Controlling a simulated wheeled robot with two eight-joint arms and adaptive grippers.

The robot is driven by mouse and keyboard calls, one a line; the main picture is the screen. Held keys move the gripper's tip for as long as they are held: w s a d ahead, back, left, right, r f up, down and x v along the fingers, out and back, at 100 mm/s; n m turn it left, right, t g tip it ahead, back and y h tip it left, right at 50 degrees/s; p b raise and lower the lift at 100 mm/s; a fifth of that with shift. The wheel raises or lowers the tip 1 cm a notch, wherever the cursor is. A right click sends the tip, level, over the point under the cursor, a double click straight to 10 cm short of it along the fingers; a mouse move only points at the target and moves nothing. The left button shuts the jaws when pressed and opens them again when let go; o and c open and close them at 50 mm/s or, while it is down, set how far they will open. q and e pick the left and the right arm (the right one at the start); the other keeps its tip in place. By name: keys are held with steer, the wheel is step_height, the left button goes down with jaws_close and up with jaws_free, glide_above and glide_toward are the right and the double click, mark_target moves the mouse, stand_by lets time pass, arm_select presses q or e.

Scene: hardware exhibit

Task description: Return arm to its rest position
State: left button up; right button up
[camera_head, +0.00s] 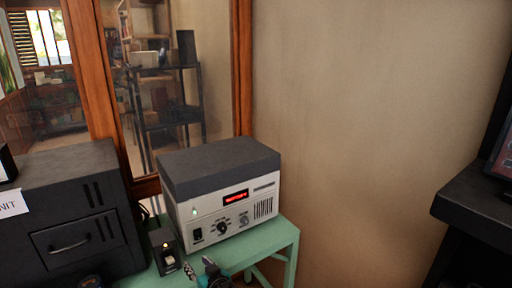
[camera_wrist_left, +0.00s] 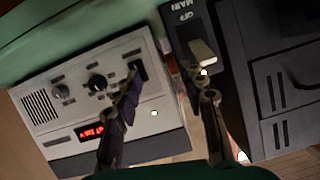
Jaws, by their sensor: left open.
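My left gripper (camera_head: 198,266) is at the bottom of the head view, in front of the grey-and-white instrument (camera_head: 222,208) and right of a small dark switch box (camera_head: 158,240). In the left wrist view its two fingers (camera_wrist_left: 166,80) are spread apart with nothing between them. One fingertip overlaps the instrument's black rocker switch (camera_wrist_left: 138,70); the other overlaps the switch box near its pale lever (camera_wrist_left: 202,52). I cannot tell whether either touches. The switch box carries the words OFF and MAIN, and a small light on it glows. My right gripper is not in view.
The instrument has a lit red display (camera_head: 236,196) and stands on a green table (camera_head: 277,236). A black cabinet (camera_head: 75,215) with a handle stands at the left, close to the switch box. A wooden-framed glass panel (camera_head: 243,70) is behind. A dark desk (camera_head: 475,205) stands at right.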

arm_select(q)
steer(key=s+d+r+m+g+h, duration=0.1)
steer(key=s+m+g+h, duration=0.3)
steer(key=s, duration=2)
steer(key=m+h, duration=0.1)
steer(key=h, duration=0.3)
steer(key=shift+m, duration=0.3)
steer(key=shift+o, duration=0.5)
